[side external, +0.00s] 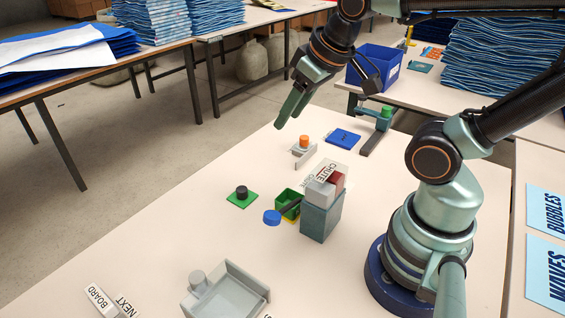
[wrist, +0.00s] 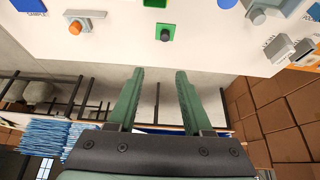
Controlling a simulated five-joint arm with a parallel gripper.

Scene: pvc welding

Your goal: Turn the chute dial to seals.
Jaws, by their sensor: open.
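The chute (side external: 320,218) is a blue-grey box on the pale table, with a sign reading CHUTE and grey and red blocks on top. No seals label is readable. My gripper (side external: 290,112) is open and empty, above the table's far edge, well behind and apart from the chute. In the wrist view my gripper (wrist: 160,76) shows two spread green fingers with nothing between them. The chute is out of the wrist view.
A black knob on a green plate (side external: 236,200), a green bin (side external: 283,207), an orange button on a grey bracket (side external: 303,143), a blue plate (side external: 343,138) and a green-topped stand (side external: 374,138) surround the chute. A grey tray (side external: 228,296) is in front.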

